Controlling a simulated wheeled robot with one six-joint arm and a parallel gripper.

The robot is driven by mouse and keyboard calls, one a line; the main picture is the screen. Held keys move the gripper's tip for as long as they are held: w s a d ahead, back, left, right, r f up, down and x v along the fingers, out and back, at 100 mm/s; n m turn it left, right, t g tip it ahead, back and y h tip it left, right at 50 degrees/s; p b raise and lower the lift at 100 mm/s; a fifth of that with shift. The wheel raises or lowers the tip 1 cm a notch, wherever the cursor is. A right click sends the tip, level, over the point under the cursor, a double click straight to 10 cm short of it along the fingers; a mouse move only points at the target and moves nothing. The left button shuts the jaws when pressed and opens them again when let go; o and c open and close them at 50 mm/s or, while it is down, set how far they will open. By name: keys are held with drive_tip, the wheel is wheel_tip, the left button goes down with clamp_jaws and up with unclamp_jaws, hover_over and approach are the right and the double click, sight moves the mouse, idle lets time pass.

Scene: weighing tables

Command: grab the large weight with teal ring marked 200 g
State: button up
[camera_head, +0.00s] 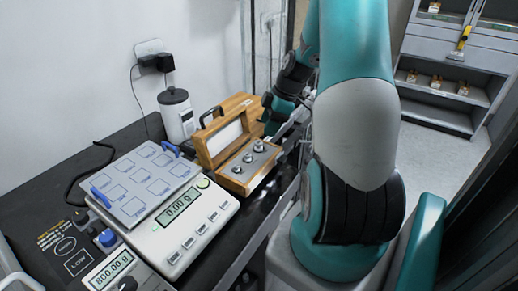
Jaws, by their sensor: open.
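A wooden box (242,186) stands open on the dark table, with three metal weights in its grey insert. The largest-looking weight (258,146) is at the back right, a middle one (248,157) in the centre and a smaller one (237,168) at the front left. I cannot make out a teal ring or a 200 g mark on any of them. My gripper (287,132) is open at the box's back right side, close to the largest weight and apart from it as far as I can tell. Its fingers are small and partly hidden.
A scale (185,240) reading 0.00 g and a blue-handled marked tray (145,180) stand left of the box. A second scale (105,275) reads 800.00 g at the front. A white canister (177,118) stands behind, near the wall. Shelves (450,95) are at the far right.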

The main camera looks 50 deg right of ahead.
sight(259, 142)
drive_tip(key=shift+w+p+x, duration=0.2)
drive_tip(key=shift+p+x, duration=0.4)
drive_tip(key=shift+x, duration=2.85)
drive_tip(key=shift+r, duration=0.1)
clamp_jaws()
